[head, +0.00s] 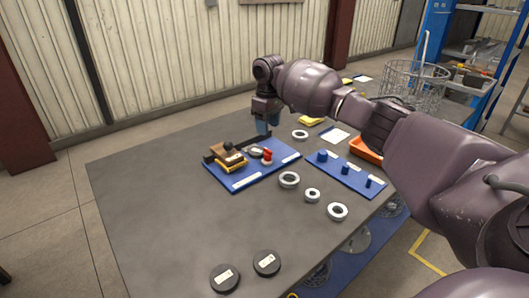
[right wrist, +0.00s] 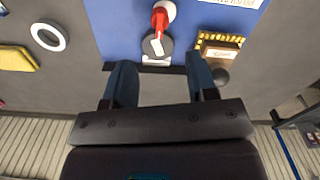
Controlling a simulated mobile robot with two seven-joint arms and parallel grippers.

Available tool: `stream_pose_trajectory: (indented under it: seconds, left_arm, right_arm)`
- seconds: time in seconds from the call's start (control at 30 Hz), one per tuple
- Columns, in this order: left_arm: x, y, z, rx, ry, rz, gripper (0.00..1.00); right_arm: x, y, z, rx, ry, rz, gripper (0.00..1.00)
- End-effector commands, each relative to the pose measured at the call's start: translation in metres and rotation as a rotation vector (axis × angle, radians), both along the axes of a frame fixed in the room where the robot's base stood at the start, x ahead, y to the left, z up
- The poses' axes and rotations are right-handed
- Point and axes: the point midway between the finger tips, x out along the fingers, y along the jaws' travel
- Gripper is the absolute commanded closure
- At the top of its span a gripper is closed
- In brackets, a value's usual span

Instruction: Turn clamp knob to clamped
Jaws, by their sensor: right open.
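A blue board (head: 240,182) on the grey table carries the fixture. On it is a round dark knob (right wrist: 150,47) with a white pointer mark and a white label strip beside it. A red handle (head: 267,156) on a pale round base stands close to this knob; it also shows in the right wrist view (right wrist: 160,18). Which of the two is the clamp knob I cannot tell for sure. My right gripper (right wrist: 160,68) is open and empty, its fingers pointing toward the board with the dark knob between and just beyond their tips. My left gripper is out of view.
A brown and yellow block (head: 231,162) with a black ball sits on the board's left. Pale rings (head: 289,180) and black discs (head: 224,278) lie on the table. A second blue board (head: 350,178) with blue pegs is to the right.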

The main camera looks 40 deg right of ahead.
Motion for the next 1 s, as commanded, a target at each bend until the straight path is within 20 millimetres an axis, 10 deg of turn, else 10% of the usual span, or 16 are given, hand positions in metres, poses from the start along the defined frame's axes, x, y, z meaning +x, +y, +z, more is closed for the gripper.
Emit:
stream_pose_trajectory:
  seconds: [0.5,1.0]
  left_arm:
    - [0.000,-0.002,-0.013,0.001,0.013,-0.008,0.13]
    - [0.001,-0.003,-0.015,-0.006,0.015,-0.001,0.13]
  right_arm:
    - [-0.001,0.000,-0.085,0.000,0.007,0.000,0.48]
    - [-0.001,0.000,-0.098,0.000,0.002,0.000,0.48]
